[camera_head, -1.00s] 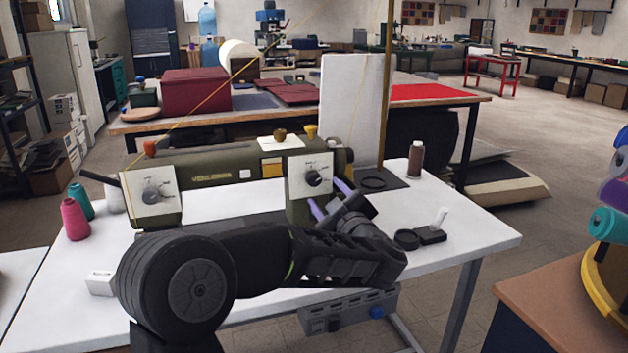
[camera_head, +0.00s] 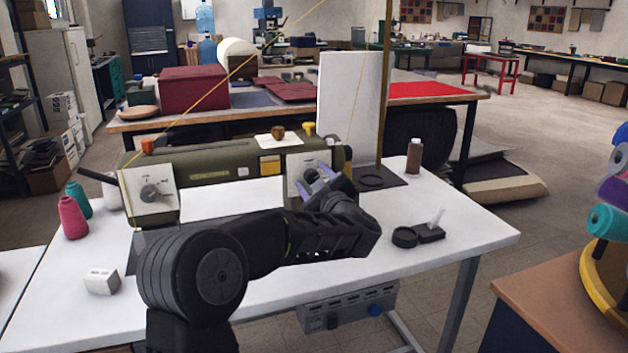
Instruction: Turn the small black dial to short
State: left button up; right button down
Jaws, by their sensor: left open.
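An olive-green sewing machine (camera_head: 205,166) stands on the white table (camera_head: 440,265). The small black dial (camera_head: 312,173) is on the white plate at the machine's right end. Its markings are too small and too covered to read. My right gripper is not in view.
Pink (camera_head: 72,217) and teal thread cones stand at the table's left. A small white block (camera_head: 102,281) lies near the front left. A brown bottle (camera_head: 414,157) and black round pieces (camera_head: 405,237) are to the right. A thin pole (camera_head: 384,95) rises behind the machine.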

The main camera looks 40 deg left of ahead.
pick_arm(q)
grip_shut()
dwell(0.5)
